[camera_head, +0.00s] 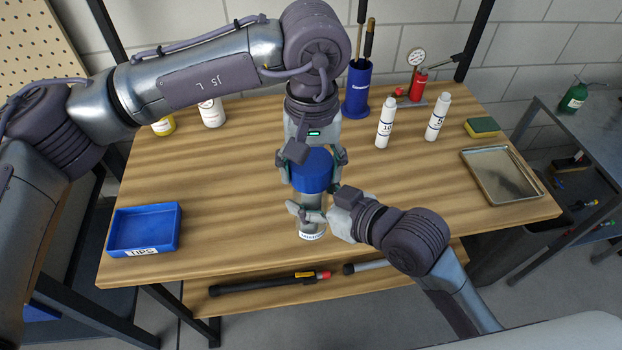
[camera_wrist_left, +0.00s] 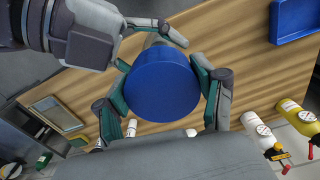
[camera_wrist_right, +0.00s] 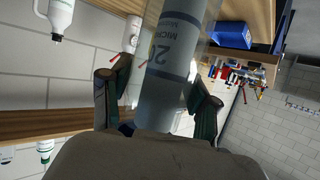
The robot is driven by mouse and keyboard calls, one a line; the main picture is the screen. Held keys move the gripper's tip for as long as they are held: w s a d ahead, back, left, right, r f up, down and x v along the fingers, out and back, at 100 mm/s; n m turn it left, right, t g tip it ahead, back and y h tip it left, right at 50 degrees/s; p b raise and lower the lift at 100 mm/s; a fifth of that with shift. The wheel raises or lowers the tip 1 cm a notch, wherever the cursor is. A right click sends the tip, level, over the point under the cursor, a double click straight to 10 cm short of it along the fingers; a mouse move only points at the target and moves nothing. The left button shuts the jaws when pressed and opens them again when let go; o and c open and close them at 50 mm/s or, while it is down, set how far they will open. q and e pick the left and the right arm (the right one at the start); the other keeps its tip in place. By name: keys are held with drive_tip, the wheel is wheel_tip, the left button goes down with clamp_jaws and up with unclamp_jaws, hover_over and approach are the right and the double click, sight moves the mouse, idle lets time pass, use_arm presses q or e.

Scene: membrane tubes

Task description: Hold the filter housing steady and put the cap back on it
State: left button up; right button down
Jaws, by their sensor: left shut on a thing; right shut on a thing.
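The blue cap (camera_head: 312,172) is a wide round lid. My left gripper (camera_head: 313,160) comes down from above and is shut on its sides. The left wrist view shows the cap's flat round face (camera_wrist_left: 162,86) between the two fingers. The filter housing (camera_head: 312,224) is a clear upright cylinder with a pale, labelled cartridge inside. My right gripper (camera_head: 312,212) comes in from the right and is shut around it. The housing and its printed label also fill the middle of the right wrist view (camera_wrist_right: 172,62). The cap is directly above the housing; whether they touch, I cannot tell.
A blue TIPS tray (camera_head: 145,232) stands at the table's left. Two white bottles (camera_head: 385,124) (camera_head: 437,117), a blue tool holder (camera_head: 357,90), a gauge (camera_head: 416,60), a sponge (camera_head: 482,127) and a metal tray (camera_head: 500,178) stand behind and right. The wooden table (camera_head: 215,190) is clear left of the housing.

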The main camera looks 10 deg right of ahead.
use_arm(q)
drive_tip(key=shift+f, duration=0.9)
drive_tip(key=shift+f, duration=0.6)
idle(0.3)
drive_tip(key=m, duration=0.6)
drive_tip(key=shift+w+a, duration=0.15)
drive_tip(key=shift+a, duration=0.05)
drive_tip(key=m, duration=0.7)
drive_tip(key=shift+w+a, duration=0.15)
drive_tip(key=o, duration=1.1)
